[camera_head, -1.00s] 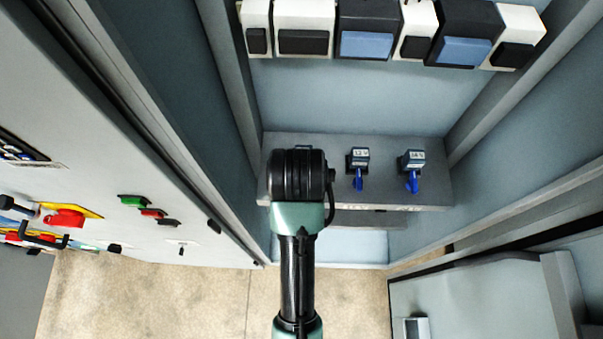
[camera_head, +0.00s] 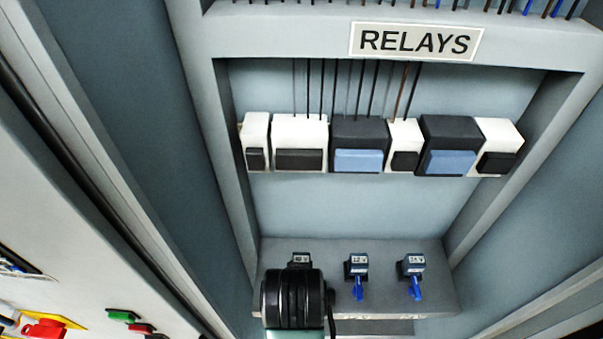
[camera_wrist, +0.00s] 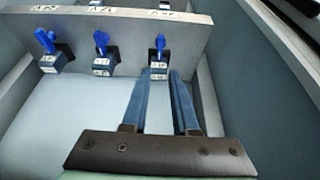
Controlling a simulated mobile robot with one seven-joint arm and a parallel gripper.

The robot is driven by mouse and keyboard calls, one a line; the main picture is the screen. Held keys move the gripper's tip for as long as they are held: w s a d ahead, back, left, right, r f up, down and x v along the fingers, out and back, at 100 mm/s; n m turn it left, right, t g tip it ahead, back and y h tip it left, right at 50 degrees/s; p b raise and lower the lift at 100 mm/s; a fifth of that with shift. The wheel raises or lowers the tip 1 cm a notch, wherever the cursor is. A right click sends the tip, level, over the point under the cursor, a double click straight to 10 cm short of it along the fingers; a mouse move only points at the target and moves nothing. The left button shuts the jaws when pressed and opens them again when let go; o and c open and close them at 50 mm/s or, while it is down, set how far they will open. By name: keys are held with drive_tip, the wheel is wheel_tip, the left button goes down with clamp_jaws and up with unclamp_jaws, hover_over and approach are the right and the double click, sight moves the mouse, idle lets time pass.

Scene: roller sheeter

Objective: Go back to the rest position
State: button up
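My gripper shows in the wrist view (camera_wrist: 160,76) as two dark blue fingers, parallel and apart, with nothing between them. Just beyond the fingertips is a small switch (camera_wrist: 159,70) with a blue handle; I cannot tell whether they touch it. In the head view my black wrist hides the fingers and most of that switch; only its labelled top (camera_head: 300,259) shows. Two more blue-handled switches, the middle one (camera_head: 357,268) and the right one (camera_head: 411,270), sit on the grey shelf (camera_head: 435,292) with their handles hanging down.
A row of white and black relays (camera_head: 300,145) is on the cabinet's back wall above the shelf, under a RELAYS sign (camera_head: 416,41). Cabinet side walls stand close at left and right. A panel with a red knob (camera_head: 44,329) and green button (camera_head: 121,315) is at lower left.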

drive_tip(key=w+r+t+b, duration=0.2)
drive_tip(key=w+r+t, duration=0.2)
drive_tip(key=r, duration=0.5)
drive_tip(key=w+r+t+b, duration=0.1)
drive_tip(key=w+r+t, duration=0.3)
drive_tip(key=r, duration=0.5)
drive_tip(key=w+r+t+b, duration=0.2)
drive_tip(key=w+r+t, duration=0.2)
drive_tip(key=r, duration=0.5)
drive_tip(key=s+r+t+b, duration=0.1)
drive_tip(key=s+r+t, duration=0.2)
drive_tip(key=r, duration=0.4)
drive_tip(key=s+r+t+b, duration=0.1)
drive_tip(key=s+r+t, duration=0.3)
drive_tip(key=r, duration=0.4)
drive_tip(key=s+d+r+t+b, duration=0.1)
drive_tip(key=s+r+t, duration=0.2)
drive_tip(key=s+r, duration=0.2)
wheel_tip(320, 180, up, 3)
drive_tip(key=shift+f+t, duration=0.2)
drive_tip(key=shift+t, duration=0.2)
drive_tip(key=shift+s, duration=0.1)
